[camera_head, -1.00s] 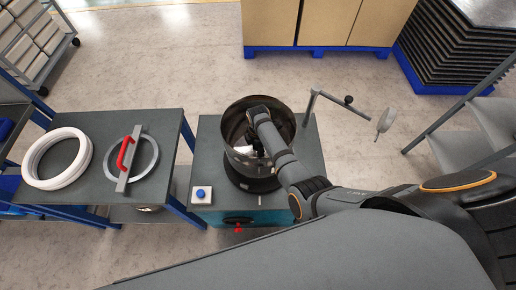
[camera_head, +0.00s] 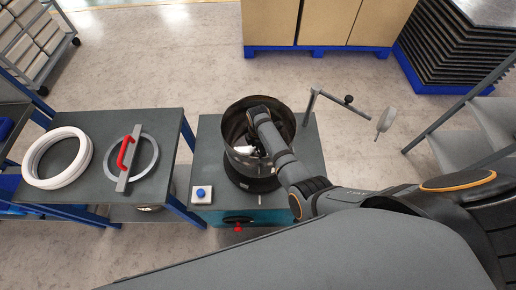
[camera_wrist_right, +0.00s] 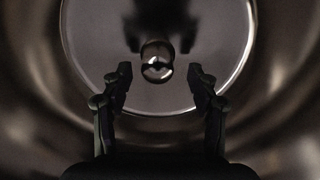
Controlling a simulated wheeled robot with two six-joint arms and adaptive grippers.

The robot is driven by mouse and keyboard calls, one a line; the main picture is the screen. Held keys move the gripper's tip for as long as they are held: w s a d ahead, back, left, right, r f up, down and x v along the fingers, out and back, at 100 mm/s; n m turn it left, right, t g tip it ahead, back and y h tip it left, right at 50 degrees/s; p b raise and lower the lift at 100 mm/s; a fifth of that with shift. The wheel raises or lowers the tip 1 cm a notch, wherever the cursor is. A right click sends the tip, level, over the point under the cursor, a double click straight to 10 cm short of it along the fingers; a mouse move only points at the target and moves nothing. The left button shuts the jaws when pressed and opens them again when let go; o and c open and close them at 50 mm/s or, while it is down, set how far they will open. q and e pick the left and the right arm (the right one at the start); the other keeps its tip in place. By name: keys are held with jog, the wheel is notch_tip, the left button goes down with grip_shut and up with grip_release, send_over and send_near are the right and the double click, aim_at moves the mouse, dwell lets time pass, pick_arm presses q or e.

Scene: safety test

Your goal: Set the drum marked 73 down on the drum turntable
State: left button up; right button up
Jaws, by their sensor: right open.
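A shiny metal drum (camera_head: 232,152), open at the top, stands upright on the dark round turntable (camera_head: 262,187) on the grey-topped bench. No number is readable on the drum. My right gripper (camera_head: 257,151) reaches down inside the drum, partly hidden by its wall and my wrist. In the right wrist view my right gripper (camera_wrist_right: 160,82) is open, one finger on each side of a small shiny round knob (camera_wrist_right: 157,62) above the drum's pale round floor (camera_wrist_right: 95,45). The fingers look apart from the knob. My left gripper is out of view.
A blue button box (camera_head: 202,194) sits at the bench's front left. A bent arm with a round disc (camera_head: 386,120) stands at its right. A side table (camera_head: 108,190) holds white rings (camera_head: 32,175) and a red-handled ring tool (camera_head: 125,153). Boxes (camera_head: 330,20) stand behind.

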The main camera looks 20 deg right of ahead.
notch_tip(320, 180, up, 8)
jog(key=shift+w+f, duration=0.1)
jog(key=shift+f, duration=0.05)
notch_tip(320, 180, up, 7)
jog(key=p, duration=0.9)
dwell(0.3)
dwell(0.5)
